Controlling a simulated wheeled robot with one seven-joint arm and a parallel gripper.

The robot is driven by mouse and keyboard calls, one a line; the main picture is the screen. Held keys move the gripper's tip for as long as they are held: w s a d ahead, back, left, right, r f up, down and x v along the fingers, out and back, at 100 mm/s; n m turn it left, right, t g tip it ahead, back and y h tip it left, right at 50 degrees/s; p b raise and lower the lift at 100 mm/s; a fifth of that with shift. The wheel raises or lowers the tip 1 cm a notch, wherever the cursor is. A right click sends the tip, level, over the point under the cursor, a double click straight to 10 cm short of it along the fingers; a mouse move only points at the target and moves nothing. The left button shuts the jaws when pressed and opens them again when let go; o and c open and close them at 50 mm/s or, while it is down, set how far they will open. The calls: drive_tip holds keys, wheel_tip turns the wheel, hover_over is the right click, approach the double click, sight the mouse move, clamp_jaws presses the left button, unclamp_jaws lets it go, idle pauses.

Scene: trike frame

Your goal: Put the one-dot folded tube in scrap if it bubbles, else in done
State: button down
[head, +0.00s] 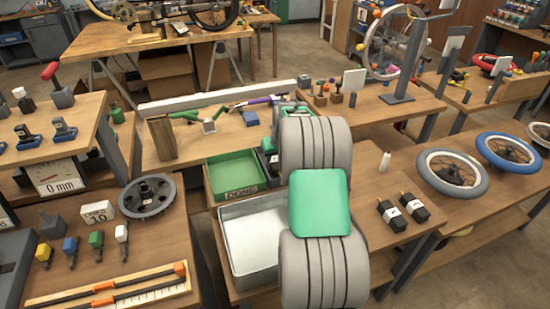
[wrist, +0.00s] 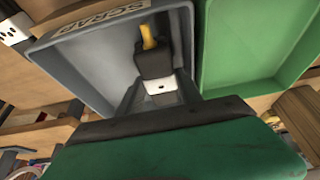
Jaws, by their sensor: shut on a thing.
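The one-dot folded tube is a black bundle (wrist: 152,63) with a yellow stem and a white band showing one dot. My gripper (wrist: 160,95) is shut on it in the wrist view. The tube is over or inside the grey scrap bin (wrist: 88,55), marked SCRAP; I cannot tell whether it touches the bottom. The green done bin (wrist: 250,50) lies right beside it; in the head view the done bin (head: 232,172) is marked DONE and looks empty. In the head view my arm hides the tube and most of the scrap bin. No bubbles are visible.
A pale grey basin (head: 232,247) stands in front of the done bin. Two other black folded tubes (head: 391,215) with white bands lie on the right table, near a small white bottle (head: 384,162). Wheels (head: 452,171) lie further right. A wooden block (head: 161,138) stands behind.

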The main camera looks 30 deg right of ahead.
drive_tip(key=c, duration=1.1)
unclamp_jaws()
drive_tip(key=shift+f, duration=0.1)
drive_tip(key=shift+r, duration=0.3)
drive_tip(key=b+v, duration=0.1)
drive_tip(key=v, duration=1.1)
drive_tip(key=s+a+r+n+y, duration=0.1)
drive_tip(key=s+a, duration=0.4)
drive_tip(key=a, duration=0.6)
drive_tip(key=s+a+r+n, duration=0.1)
drive_tip(key=s+a, duration=0.4)
drive_tip(key=a, duration=0.5)
drive_tip(key=shift+n+g, duration=0.5)
drive_tip(key=shift+g, duration=0.1)
drive_tip(key=s+a+f, duration=0.1)
drive_tip(key=s+a, duration=0.1)
drive_tip(key=s, duration=0.2)
drive_tip(key=s+a+f, duration=0.2)
drive_tip(key=s+a, duration=0.1)
drive_tip(key=s, duration=0.1)
drive_tip(key=s+a+f, duration=0.1)
drive_tip(key=s+a, duration=0.2)
drive_tip(key=s, duration=0.1)
drive_tip(key=shift+s+f, duration=0.15)
drive_tip(key=shift+f, duration=0.15)
